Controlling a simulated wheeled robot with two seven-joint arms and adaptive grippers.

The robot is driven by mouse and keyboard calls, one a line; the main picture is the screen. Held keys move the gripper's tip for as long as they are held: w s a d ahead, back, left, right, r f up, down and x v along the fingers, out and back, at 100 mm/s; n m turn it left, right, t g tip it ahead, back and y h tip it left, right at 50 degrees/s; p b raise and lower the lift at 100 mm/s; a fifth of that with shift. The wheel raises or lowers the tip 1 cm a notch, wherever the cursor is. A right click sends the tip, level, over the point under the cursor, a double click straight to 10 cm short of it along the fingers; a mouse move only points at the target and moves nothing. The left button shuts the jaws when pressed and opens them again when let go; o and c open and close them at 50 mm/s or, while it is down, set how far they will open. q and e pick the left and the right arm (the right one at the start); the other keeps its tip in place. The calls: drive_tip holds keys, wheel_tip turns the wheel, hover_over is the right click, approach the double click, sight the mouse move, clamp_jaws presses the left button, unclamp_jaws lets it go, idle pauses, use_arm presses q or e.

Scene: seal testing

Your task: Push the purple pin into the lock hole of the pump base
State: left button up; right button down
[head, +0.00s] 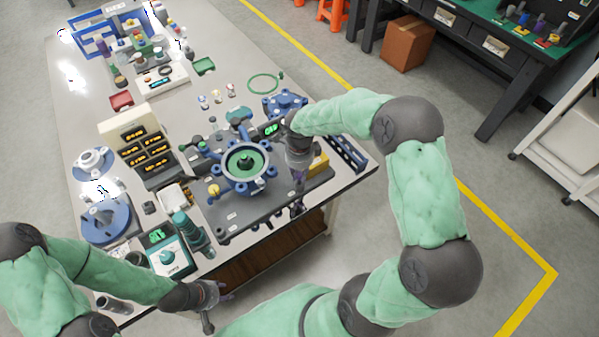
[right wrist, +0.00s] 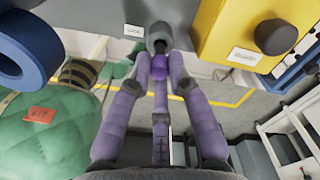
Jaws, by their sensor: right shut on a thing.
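The purple pin (right wrist: 159,68) is in the right wrist view between the fingertips of my right gripper (right wrist: 152,80), which is shut on it. The pin's far end meets a grey cylindrical part (right wrist: 159,38); I cannot tell whether it is inside a hole there. In the head view my right gripper (head: 298,200) is at the right front edge of the dark grey pump base (head: 240,220), which carries a blue ring with a green centre (head: 246,160). My left gripper (head: 208,318) is at the table's front left, away from the base; its jaw state is unclear.
A yellow block (head: 318,165) stands right of the right gripper and also shows in the right wrist view (right wrist: 235,35). A blue rack (head: 347,153) lies at the right edge.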

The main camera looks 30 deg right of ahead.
drive_tip(key=shift+f+b, duration=0.5)
drive_tip(key=shift+f, duration=0.15)
drive_tip(key=shift+f+b, duration=1)
drive_tip(key=shift+b, duration=0.2)
idle(1.6)
drive_tip(key=c, duration=1.1)
unclamp_jaws()
drive_tip(key=shift+r, duration=0.1)
drive_tip(key=shift+r+p, duration=2.7)
drive_tip(key=shift+r, duration=1.7)
